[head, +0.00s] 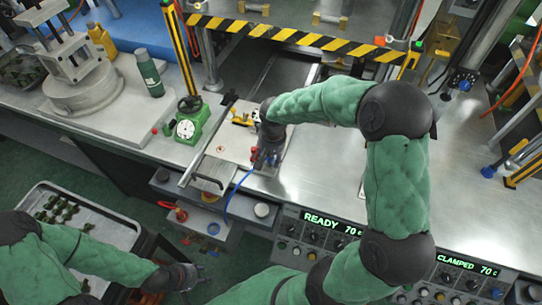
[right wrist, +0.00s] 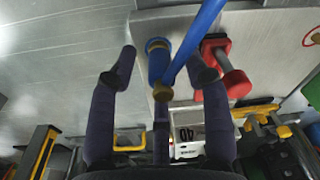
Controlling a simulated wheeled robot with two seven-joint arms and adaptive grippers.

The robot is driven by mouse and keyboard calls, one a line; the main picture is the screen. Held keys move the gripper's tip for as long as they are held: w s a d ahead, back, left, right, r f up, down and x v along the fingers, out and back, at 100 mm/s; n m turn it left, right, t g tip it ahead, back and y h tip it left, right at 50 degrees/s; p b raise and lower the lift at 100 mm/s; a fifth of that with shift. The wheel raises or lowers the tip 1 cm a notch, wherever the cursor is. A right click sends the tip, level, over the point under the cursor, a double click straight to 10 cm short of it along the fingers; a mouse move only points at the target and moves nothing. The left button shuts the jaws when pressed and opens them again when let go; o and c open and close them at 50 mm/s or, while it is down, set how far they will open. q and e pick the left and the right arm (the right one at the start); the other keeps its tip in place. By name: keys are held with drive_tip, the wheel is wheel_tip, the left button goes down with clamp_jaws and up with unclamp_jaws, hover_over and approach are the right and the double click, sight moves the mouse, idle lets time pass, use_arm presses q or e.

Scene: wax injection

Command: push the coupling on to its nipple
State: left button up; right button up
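In the right wrist view, a blue cylinder with a brass-coloured ring (right wrist: 157,62) stands on the metal plate between my spread fingers. A blue hose (right wrist: 205,28) slants down across it to a brass-coloured end (right wrist: 160,90). I cannot tell whether the coupling and nipple are joined. My right gripper (right wrist: 163,62) is open around these parts, its left finger clear of the blue cylinder. In the head view my right gripper (head: 268,152) is above the mould plate, and the hose (head: 237,190) hangs over its front. My left gripper (head: 188,277) is low at the left, away from the plate; its fingers are unclear.
A red fitting (right wrist: 228,70) stands close by the right finger in the right wrist view. A green gauge unit (head: 187,125) stands left of the plate. A striped bar (head: 290,35) crosses behind. The steel bench (head: 325,170) is clear to the right.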

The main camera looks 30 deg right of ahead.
wheel_tip(320, 180, up, 12)
drive_tip(key=s, duration=0.1)
idle(0.7)
drive_tip(key=shift+a, duration=0.1)
